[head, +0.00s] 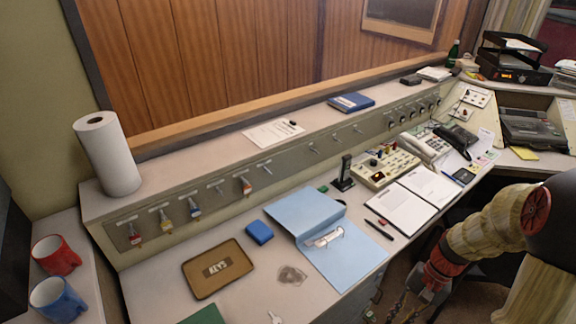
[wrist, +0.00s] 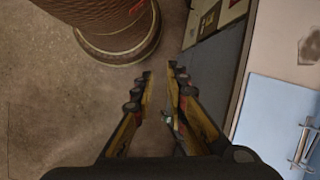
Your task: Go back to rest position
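My arm, wrapped in a tan ribbed cover, reaches in from the right in the head view. My gripper (wrist: 161,76) hangs low in front of the console, beside its drawer front; in the head view the gripper (head: 402,304) is partly cut off by the bottom edge. In the wrist view its two yellow and black fingers stand apart with a gap between the tips. I see nothing gripped between the tips. A small pale item shows low by the right finger, too small to name.
The console desk (head: 165,289) carries a brown tray (head: 217,268), blue folder (head: 345,255), open notebook (head: 398,211), pen (head: 378,230), telephone (head: 425,146) and paper roll (head: 107,155). Two mugs, red (head: 56,256) and blue (head: 58,300), stand left. Open floor (wrist: 50,110) lies left of my gripper.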

